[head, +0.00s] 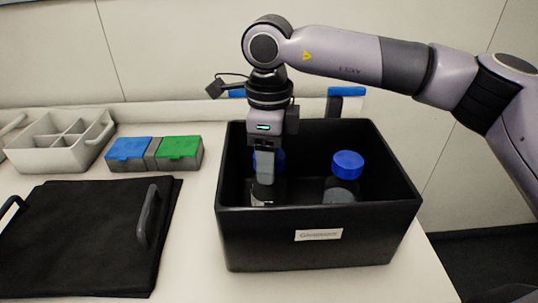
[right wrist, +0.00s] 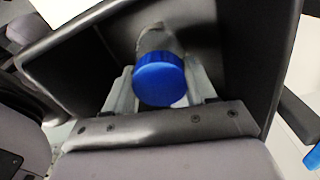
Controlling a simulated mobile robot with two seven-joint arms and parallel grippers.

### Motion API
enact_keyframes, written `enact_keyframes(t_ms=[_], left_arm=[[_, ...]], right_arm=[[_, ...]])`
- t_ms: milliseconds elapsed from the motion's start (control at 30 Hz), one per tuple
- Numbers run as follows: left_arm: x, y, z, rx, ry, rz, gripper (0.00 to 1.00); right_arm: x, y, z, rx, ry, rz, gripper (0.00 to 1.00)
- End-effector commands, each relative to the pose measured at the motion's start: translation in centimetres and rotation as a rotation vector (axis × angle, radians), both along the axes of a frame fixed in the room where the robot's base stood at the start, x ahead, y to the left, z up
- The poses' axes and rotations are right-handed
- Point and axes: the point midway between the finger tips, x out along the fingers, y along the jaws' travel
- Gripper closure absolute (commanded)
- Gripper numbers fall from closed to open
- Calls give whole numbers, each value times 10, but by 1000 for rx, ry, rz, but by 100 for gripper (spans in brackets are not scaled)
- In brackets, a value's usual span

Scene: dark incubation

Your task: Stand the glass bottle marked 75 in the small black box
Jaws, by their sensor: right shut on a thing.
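A large open black box (head: 318,251) with a white label reading roughly "Glassware" stands on the bench. In it are two bottles with blue caps. My right gripper (head: 265,178) reaches down into its left half and is shut on the left bottle (head: 262,198), whose cap is partly hidden behind the fingers. In the right wrist view this bottle's blue cap (right wrist: 159,80) is between the fingers (right wrist: 162,92). The other bottle (head: 347,166) stands in the right half, apart from the gripper. No 75 is readable on either bottle. My left gripper is not in view.
A flat black piece (head: 75,235) with handles lies at the left; I cannot tell whether it is a lid or a box. Behind it are a grey divided caddy (head: 62,155) and blue (head: 130,148) and green (head: 179,147) lidded boxes. The black box's walls surround the gripper.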

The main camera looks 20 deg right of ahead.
Motion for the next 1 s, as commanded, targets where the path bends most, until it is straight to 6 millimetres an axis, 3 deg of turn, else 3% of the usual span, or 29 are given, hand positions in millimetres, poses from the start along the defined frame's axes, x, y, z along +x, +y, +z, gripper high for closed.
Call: enact_keyframes(t_ms=[667,700,767,800,1000], left_arm=[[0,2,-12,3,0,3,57],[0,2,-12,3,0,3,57],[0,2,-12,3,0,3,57],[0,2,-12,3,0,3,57],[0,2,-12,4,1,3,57]], right_arm=[[0,0,-14,0,-1,0,100],[0,0,-14,0,-1,0,41],[0,0,-13,0,-1,0,22],[0,0,-13,0,-1,0,15],[0,0,-14,0,-1,0,15]])
